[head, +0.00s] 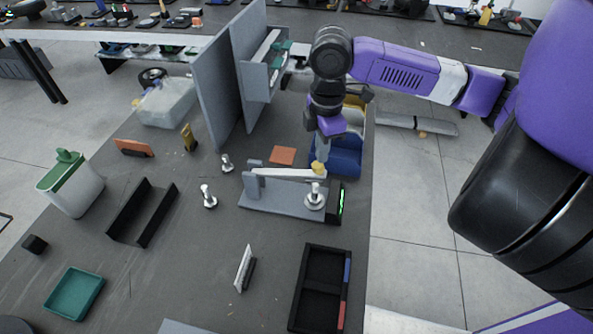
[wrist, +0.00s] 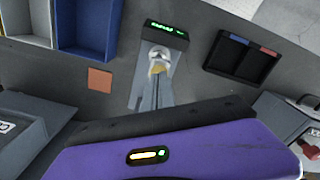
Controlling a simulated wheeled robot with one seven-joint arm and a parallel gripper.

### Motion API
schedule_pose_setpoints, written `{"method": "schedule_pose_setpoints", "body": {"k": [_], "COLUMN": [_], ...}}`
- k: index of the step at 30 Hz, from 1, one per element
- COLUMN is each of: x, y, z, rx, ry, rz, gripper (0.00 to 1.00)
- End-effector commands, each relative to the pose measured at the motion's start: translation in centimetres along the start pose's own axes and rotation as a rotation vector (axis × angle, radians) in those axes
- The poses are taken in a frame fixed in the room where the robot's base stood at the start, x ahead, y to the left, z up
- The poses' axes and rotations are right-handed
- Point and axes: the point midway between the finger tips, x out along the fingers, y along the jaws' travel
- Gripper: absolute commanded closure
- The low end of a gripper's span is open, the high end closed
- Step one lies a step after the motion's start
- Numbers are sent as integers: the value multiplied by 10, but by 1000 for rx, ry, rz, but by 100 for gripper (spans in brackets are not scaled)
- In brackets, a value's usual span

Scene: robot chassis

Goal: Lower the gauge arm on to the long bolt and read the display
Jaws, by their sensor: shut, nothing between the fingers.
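The gauge has a grey base (head: 270,203), a pale arm (head: 285,174) with a yellow tip (head: 318,168), and a dark display (head: 341,204) lit green. A silver bolt (head: 315,196) stands on the base near the display. The wrist view shows the display (wrist: 167,30), the bolt (wrist: 160,52) and the yellow tip (wrist: 158,69); the digits are too small to read. My gripper (head: 322,155) is shut and empty, pointing down just above the yellow tip. I cannot tell whether it touches the tip, or whether the tip touches the bolt.
Two more bolts (head: 226,163) (head: 209,197) stand left of the gauge. A black tray (head: 296,300) lies in front and a blue bin (head: 346,160) behind. An orange square (head: 283,155) lies behind the arm. A grey panel (head: 215,95) stands at the back left.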

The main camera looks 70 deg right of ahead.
Motion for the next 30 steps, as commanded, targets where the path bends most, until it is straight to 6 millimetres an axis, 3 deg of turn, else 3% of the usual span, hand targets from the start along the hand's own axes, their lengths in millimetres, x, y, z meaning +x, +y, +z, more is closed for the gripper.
{"method": "schedule_pose_setpoints", "body": {"k": [30], "x": [17], "y": [0], "z": [0], "rx": [0], "ry": [0], "rz": [0], "gripper": [100]}}
